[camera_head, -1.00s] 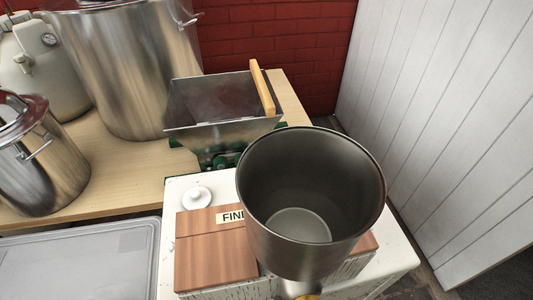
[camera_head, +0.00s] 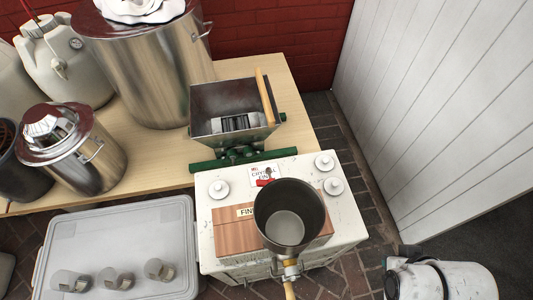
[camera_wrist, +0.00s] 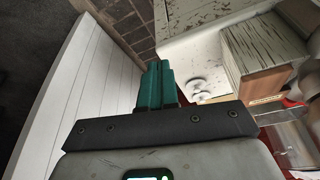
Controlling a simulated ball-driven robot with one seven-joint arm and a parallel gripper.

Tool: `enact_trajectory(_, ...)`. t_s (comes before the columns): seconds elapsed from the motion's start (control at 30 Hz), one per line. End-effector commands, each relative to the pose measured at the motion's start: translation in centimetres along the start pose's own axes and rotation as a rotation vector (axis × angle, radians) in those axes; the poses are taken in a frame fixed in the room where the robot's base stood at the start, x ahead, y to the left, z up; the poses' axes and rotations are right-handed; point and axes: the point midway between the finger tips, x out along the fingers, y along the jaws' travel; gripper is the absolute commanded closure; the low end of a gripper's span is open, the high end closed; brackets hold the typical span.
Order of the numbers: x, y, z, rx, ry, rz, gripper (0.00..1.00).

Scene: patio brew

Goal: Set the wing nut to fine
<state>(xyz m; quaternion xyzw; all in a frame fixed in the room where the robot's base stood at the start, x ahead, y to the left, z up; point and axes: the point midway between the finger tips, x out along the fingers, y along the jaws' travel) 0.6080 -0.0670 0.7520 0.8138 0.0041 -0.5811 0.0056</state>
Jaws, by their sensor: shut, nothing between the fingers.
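The grain mill's grey hopper (camera_head: 235,108) stands over green parts (camera_head: 236,158) at the table's front edge. A small red piece (camera_head: 265,182) sits at a printed label (camera_head: 258,172) on the white cabinet in front; I cannot tell whether it is the wing nut. A tag starting "FIN" (camera_head: 246,211) is on a wooden block (camera_head: 236,234), partly hidden by a metal pot. My gripper (camera_wrist: 158,64) shows in the wrist view with its teal fingers together and empty. Beyond the fingertips is brick paving, with the cabinet to their right. I cannot make out my fingers in the head view.
Large steel pots (camera_head: 150,65) fill the table. A grey lid (camera_head: 120,228) holds small cups. A white plank wall (camera_head: 440,100) closes the right.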

Motion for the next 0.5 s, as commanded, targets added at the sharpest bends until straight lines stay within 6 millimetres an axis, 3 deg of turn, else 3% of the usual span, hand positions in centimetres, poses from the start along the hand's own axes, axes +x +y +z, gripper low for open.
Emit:
enact_trajectory(0.03, -3.0, -0.2, -1.7, -0.013, 0.013, -0.006, 1.00)
enact_trajectory(0.2, -6.4, -1.1, -5.3, -0.093, 0.036, -0.033, 1.00)
enact_trajectory(0.4, -8.3, -3.8, -10.7, -0.329, 0.034, -0.116, 1.00)
enact_trajectory(0.5, -7.1, -6.2, -13.4, -0.532, 0.017, -0.195, 1.00)
